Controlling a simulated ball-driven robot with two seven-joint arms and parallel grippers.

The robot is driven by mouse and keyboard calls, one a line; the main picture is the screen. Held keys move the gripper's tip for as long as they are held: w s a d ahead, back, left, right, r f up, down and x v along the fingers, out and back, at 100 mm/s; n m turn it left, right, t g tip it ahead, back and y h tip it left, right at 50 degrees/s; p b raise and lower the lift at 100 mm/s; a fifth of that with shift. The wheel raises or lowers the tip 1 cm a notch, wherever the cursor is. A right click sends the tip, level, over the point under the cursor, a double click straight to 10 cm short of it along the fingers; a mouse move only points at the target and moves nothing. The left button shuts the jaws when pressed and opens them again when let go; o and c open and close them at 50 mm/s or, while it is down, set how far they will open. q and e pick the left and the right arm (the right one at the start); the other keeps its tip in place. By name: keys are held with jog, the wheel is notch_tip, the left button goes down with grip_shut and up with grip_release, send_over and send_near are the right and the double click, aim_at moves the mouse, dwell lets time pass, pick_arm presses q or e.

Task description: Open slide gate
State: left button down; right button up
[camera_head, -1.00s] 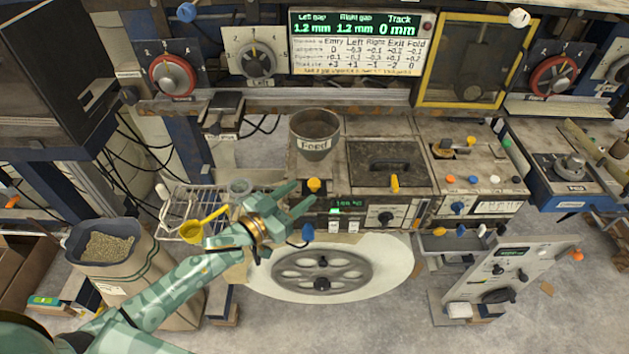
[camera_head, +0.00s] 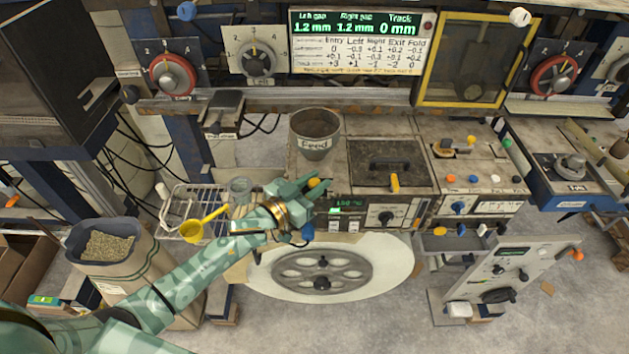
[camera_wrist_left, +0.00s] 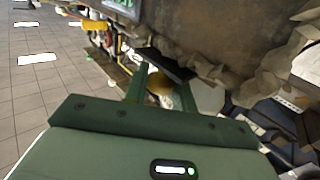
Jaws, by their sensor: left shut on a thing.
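The slide gate's small orange knob (camera_head: 314,183) shows just below the grey Feed hopper (camera_head: 315,142), at the front edge of the bench. My left gripper (camera_head: 318,193) reaches it from the left, with its green fingers around it. In the left wrist view the rounded yellow-orange knob (camera_wrist_left: 160,86) sits between the two fingers of my left gripper (camera_wrist_left: 161,92). A dark flat plate (camera_wrist_left: 166,62) shows just beyond the knob there. My left gripper is shut on the knob. The fingers partly hide the knob in the head view. My right gripper is not in view.
A yellow scoop (camera_head: 194,230) rests at the wire rack left of my gripper. A sack of pellets (camera_head: 108,245) stands on the floor at the left. A spoked disc (camera_head: 322,270) lies below the bench. A yellow-handled control (camera_head: 395,182) is to the right.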

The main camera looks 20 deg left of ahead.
pick_arm(q)
jog(key=s+p, duration=0.1)
jog(key=s, duration=0.1)
jog(key=s+d, duration=0.1)
jog(key=s, duration=0.1)
jog(key=shift+s+d+p, duration=0.1)
jog(key=shift+s+p, duration=0.1)
jog(key=shift+p, duration=0.15)
jog(key=c, duration=1.2)
grip_release()
jog(key=v, duration=1.6)
jog(key=shift+s+b, duration=0.15)
jog(key=shift+b, duration=0.3)
